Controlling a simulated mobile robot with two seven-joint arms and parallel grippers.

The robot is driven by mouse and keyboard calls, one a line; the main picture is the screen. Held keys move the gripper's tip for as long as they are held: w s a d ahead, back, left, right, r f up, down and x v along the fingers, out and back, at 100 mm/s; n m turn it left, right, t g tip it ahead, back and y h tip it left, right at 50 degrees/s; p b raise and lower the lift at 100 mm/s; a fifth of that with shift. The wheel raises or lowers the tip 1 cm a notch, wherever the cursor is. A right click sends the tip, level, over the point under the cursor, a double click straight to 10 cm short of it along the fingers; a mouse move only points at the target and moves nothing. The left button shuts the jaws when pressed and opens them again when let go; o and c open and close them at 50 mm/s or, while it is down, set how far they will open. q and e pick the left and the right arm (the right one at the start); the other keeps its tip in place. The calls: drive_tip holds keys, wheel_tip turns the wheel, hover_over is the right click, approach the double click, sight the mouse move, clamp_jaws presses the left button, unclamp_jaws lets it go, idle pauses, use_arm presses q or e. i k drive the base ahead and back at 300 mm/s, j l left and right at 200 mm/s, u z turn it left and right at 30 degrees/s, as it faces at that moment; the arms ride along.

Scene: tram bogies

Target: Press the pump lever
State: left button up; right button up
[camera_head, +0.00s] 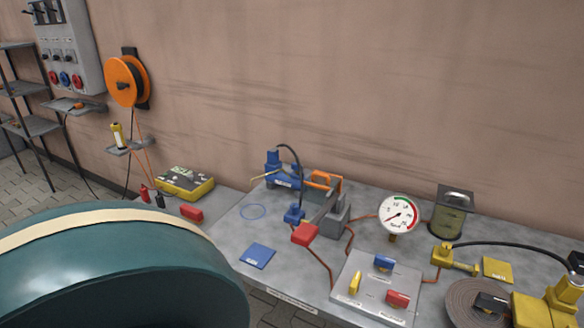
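A small grey pump unit (335,216) stands at the middle of the grey workbench, with an orange part (325,180) behind it. A long grey bar runs from the unit toward the front and ends in a red grip (305,234); it looks like the pump lever, and the grip is raised above the bench. Red-brown hoses run from the unit area to a round pressure gauge (399,214) and a grey valve plate (376,284). The gauge's exact reading is too small to tell. Neither of my grippers shows in the head view.
A dark canister (451,212) and yellow fittings (455,258) stand right. A large teal rounded shape covers the lower left.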

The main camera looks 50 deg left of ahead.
sight(305, 235)
drive_tip(key=u, duration=1.45)
